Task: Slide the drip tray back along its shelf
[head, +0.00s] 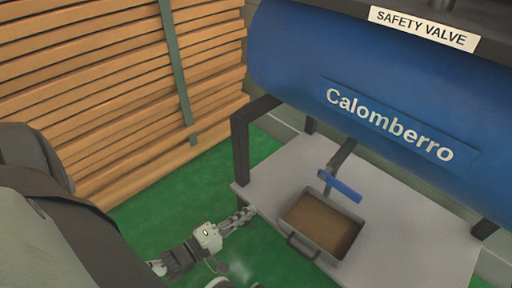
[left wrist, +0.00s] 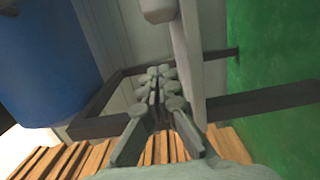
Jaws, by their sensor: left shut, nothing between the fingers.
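The drip tray (head: 346,251) is a grey rectangular pan with a brown inside. It sits on the pale shelf (head: 420,258) below the blue tank, with its handle (head: 302,248) at the shelf's front edge. My left gripper (head: 243,216) is shut and empty, to the left of the tray and close to the shelf's front edge, apart from the tray. Its closed fingers also show in the left wrist view (left wrist: 160,85), where I cannot make out the tray. I cannot make out my right gripper.
A blue tank (head: 300,60) labelled Calomberro hangs above the shelf. A blue-handled valve (head: 340,186) stands just over the tray's back. A dark frame leg (head: 241,150) rises at the shelf's left corner. Stacked planks (head: 90,80) stand left. Green floor (head: 160,205) lies open between.

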